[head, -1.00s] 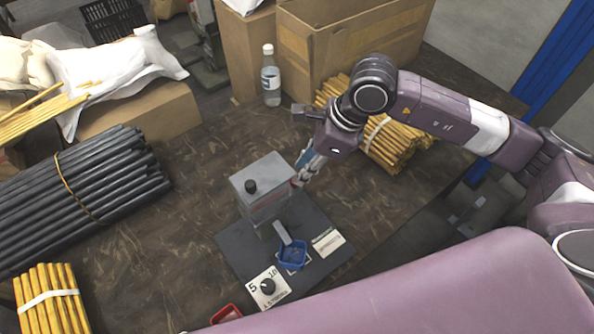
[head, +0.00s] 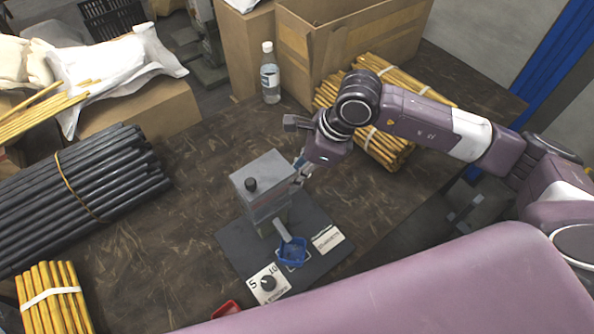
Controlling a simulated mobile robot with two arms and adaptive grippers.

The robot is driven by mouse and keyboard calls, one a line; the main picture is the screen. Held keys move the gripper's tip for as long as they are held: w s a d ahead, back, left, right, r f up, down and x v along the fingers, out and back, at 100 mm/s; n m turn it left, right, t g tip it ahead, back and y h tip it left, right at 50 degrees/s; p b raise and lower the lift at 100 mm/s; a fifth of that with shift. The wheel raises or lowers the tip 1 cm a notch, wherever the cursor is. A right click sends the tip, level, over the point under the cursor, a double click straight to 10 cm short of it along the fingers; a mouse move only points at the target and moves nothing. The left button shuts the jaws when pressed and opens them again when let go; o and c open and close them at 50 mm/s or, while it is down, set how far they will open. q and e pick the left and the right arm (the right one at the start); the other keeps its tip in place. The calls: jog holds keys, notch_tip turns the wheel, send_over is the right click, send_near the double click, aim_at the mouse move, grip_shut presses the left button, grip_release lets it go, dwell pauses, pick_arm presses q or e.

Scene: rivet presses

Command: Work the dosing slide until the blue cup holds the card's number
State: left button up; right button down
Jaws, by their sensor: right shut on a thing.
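The grey dosing box (head: 264,183) with a black knob on top stands on a dark base plate (head: 232,252). A chute (head: 282,231) runs from its front down to the blue cup (head: 292,253), whose contents are too small to make out. My right gripper (head: 299,180) is at the box's right side, shut on what appears to be the slide's end, mostly hidden by the fingers. My left gripper is not in view.
A red tray (head: 226,310) shows partly at the front edge. Black rods (head: 75,195) and another yellow bundle (head: 52,296) lie at left.

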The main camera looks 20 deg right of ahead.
jog(key=shift+w+d+f+b, duration=0.15)
jog(key=shift+w+d+b, duration=0.05)
jog(key=shift+d+b, duration=0.15)
jog(key=d, duration=0.1)
jog(key=w+d+b, duration=0.1)
jog(key=d, duration=0.1)
jog(key=shift+r, duration=0.2)
jog(key=c, duration=2.1)
grip_release()
jog(key=shift+d, duration=0.1)
